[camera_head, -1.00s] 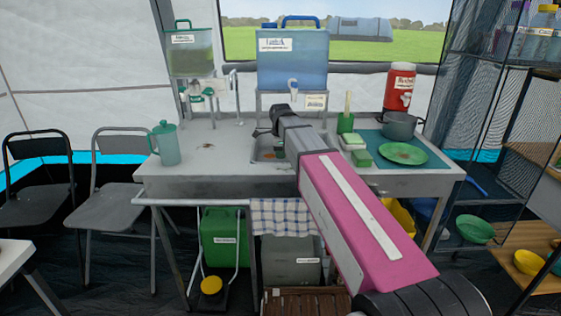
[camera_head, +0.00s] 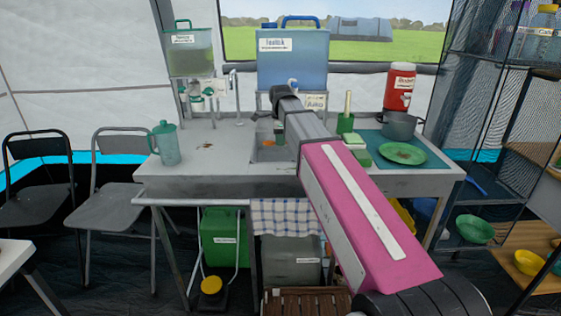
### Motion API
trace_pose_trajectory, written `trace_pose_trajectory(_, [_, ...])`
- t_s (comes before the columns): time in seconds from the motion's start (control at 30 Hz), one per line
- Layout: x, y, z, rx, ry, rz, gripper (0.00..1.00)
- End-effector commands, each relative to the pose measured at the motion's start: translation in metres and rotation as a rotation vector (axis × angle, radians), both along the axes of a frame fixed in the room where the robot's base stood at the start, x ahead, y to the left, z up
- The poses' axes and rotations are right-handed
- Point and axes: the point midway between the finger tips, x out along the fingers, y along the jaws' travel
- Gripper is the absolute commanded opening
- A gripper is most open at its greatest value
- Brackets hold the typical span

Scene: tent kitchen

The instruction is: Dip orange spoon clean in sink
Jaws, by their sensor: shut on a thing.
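The steel sink basin (camera_head: 262,155) is set in the grey counter, and its right part is hidden behind my arm. My gripper (camera_head: 279,138) hangs at the far end of my arm over the basin. It is small and partly hidden by my arm, so its fingertips do not show clearly. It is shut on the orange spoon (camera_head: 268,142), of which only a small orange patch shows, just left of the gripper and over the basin. I cannot tell whether the spoon touches water.
A blue water container (camera_head: 292,68) on a stand is behind the sink. A green jug (camera_head: 165,143) stands at left. At right are a green holder (camera_head: 345,123), a grey pot (camera_head: 398,125) and a green plate (camera_head: 403,153). A checked towel (camera_head: 284,217) hangs in front.

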Motion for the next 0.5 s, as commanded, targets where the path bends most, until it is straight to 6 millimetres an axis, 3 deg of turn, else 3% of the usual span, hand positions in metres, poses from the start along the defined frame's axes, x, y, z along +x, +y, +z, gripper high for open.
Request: trace_pose_trajectory(0.5, [0.000,0.000,0.034,0.000,0.000,0.000,0.00])
